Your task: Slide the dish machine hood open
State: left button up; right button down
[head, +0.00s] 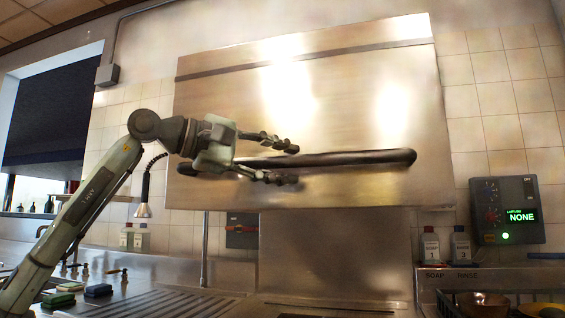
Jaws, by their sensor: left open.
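The dish machine hood (340,110) is a large shiny steel box in the middle of the head view. Its lower edge hangs well above the steel counter, with an open gap below. A dark horizontal bar handle (360,158) runs across its lower front. My left gripper (292,163) is open at the left half of the handle, one finger above the bar and one below it in the picture. I cannot tell whether the fingers touch the bar. The handle's left end is partly hidden behind the gripper. My right gripper is not in view.
A control box (508,210) with a green "NONE" display is on the tiled wall at right. Soap and rinse bottles (461,245) stand below it, near a rack with bowls (483,300). A spray head (143,210) hangs at left. Sponges (98,290) lie on the left counter.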

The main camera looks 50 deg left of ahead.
pick_arm(q)
jog(key=shift+s+r, duration=0.2)
jog(key=shift+s, duration=0.5)
jog(key=v, duration=1)
jog(key=shift+s+a, duration=0.2)
jog(key=shift+s, duration=0.1)
